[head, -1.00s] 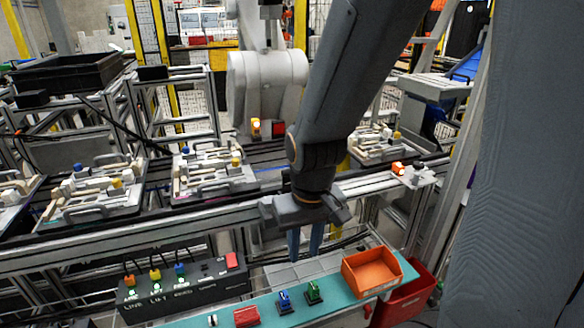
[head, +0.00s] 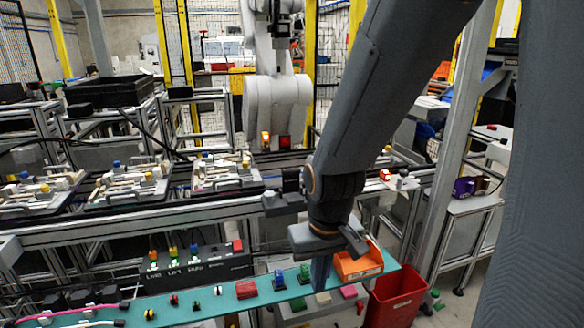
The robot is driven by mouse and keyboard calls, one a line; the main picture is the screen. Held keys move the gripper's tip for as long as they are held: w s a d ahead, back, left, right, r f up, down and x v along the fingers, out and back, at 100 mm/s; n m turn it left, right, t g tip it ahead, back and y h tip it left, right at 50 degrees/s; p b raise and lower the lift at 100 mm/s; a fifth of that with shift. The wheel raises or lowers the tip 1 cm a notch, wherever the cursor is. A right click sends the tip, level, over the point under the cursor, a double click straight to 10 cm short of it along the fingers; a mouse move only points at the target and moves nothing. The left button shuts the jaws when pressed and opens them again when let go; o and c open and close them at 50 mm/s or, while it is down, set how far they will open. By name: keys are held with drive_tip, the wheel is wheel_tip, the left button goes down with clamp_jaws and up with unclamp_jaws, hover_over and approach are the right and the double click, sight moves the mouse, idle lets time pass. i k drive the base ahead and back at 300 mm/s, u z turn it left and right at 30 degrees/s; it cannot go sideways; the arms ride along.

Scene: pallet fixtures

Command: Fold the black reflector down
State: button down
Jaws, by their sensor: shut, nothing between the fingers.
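My gripper (head: 320,272) hangs fingers-down in the middle of the head view, in front of the conveyor's near rail and over the teal shelf beside the orange bin. Its fingers show together as one shape, with nothing seen between them. A small black block (head: 291,180) stands on the conveyor's near side, above and left of the gripper; it may be the black reflector, but it is too small to tell. A small orange-lit device (head: 384,174) sits on the rail to the right of my arm. My arm hides part of the conveyor between them.
Several pallets with fixtures (head: 225,184) stand on the conveyor at left. A black control box (head: 200,266) with coloured connectors is in front of it. The teal shelf (head: 215,305) carries small coloured parts and an orange bin (head: 358,265). A red bin (head: 397,296) stands at right.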

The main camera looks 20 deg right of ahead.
sight(290, 178)
drive_tip(key=u, duration=0.1)
drive_tip(key=i, duration=1.15)
drive_tip(key=z, duration=0.5)
